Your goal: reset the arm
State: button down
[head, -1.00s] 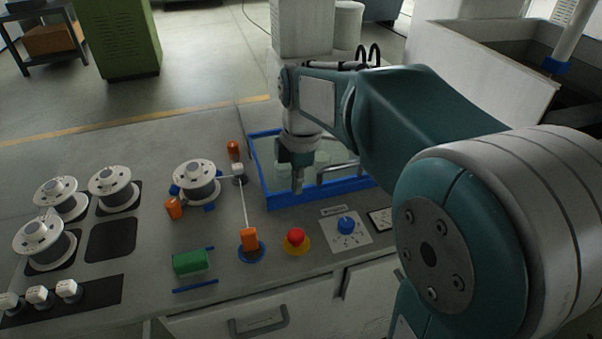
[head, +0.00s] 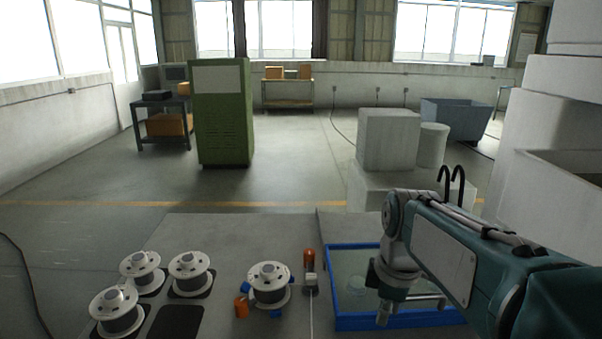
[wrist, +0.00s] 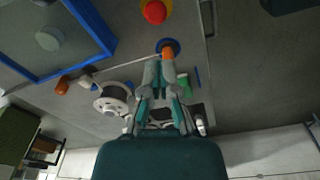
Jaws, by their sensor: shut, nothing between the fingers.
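My gripper (head: 384,312) hangs from my teal and grey arm at the lower right of the head view, by the blue-rimmed tray (head: 345,322). Its fingers are together with nothing between them. In the wrist view, the shut fingers of my gripper (wrist: 160,72) point up the picture, in front of the bench top. An orange block on a blue disc (wrist: 168,52) shows just past the fingertips. The arm holds no object.
Several wire spools (head: 140,266) stand at the bench's left, with another spool (head: 269,284) nearer the tray. A red button (wrist: 154,11) is on the bench. A green cabinet (head: 222,112) and pale blocks (head: 388,138) stand beyond. Open floor lies between.

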jog(key=s+d+f+m+t, duration=0.1)
jog(key=s+m+t, duration=0.4)
jog(key=s+m, duration=0.8)
jog(key=shift+f+m+h, duration=0.4)
jog(key=shift+f+m, duration=0.1)
jog(key=shift+m, duration=0.2)
jog(key=c, duration=1.3)
grip_release()
jog(key=shift+w, duration=0.1)
jog(key=shift+c, duration=0.2)
